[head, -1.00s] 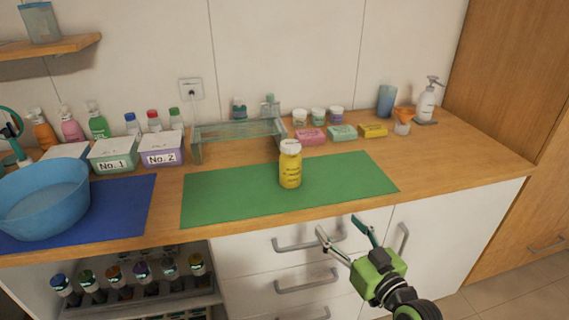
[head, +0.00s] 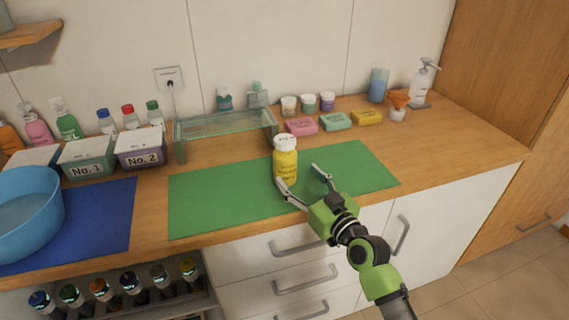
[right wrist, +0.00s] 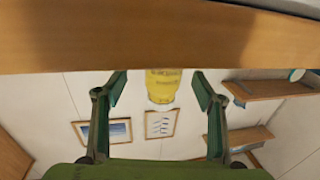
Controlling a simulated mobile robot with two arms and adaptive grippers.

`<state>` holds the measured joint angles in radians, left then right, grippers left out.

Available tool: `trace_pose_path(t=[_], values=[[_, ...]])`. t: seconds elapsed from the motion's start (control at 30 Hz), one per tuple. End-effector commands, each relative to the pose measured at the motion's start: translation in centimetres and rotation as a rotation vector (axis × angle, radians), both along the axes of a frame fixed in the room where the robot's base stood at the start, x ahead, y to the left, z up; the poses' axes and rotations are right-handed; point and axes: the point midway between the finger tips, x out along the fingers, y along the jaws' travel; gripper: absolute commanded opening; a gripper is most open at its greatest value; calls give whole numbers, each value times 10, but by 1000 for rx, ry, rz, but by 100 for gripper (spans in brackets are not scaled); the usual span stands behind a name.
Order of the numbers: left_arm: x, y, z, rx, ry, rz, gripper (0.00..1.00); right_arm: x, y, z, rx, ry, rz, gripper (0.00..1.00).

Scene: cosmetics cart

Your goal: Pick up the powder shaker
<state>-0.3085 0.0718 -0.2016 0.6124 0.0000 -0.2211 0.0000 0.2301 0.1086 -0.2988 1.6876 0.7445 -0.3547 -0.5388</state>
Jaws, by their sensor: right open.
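The powder shaker (head: 285,163), a yellow bottle with a white cap, stands upright on the green mat (head: 215,198). My right gripper (head: 299,176) is open and empty at the front of the mat, close to the shaker's right front side. In the right wrist view, which is upside down, the shaker (right wrist: 162,86) shows between the two spread fingers (right wrist: 160,77), farther off. The counter edge hides part of it there. My left gripper is not in view.
A glass stand (head: 222,124) is behind the shaker. Soap boxes (head: 336,121) and small jars line the back. A blue basin (head: 28,215) is at the left. The counter's front edge (right wrist: 150,50) runs close to my right gripper. The mat's left part is clear.

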Motion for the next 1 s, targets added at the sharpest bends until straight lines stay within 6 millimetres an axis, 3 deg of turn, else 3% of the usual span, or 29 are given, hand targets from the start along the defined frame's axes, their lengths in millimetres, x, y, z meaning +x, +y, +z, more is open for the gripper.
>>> trace_pose_path(t=[0.2,0.4,0.73,0.9,1.0], values=[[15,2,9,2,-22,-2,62,17,16,4,3,1,0,63],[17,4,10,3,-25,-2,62,38,30,2,2,1,0,63],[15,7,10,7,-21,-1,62,43,32,2,0,0,-1,63],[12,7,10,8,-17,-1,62,43,32,2,0,0,-1,19],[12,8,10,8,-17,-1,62,43,32,2,0,-1,-1,19]])
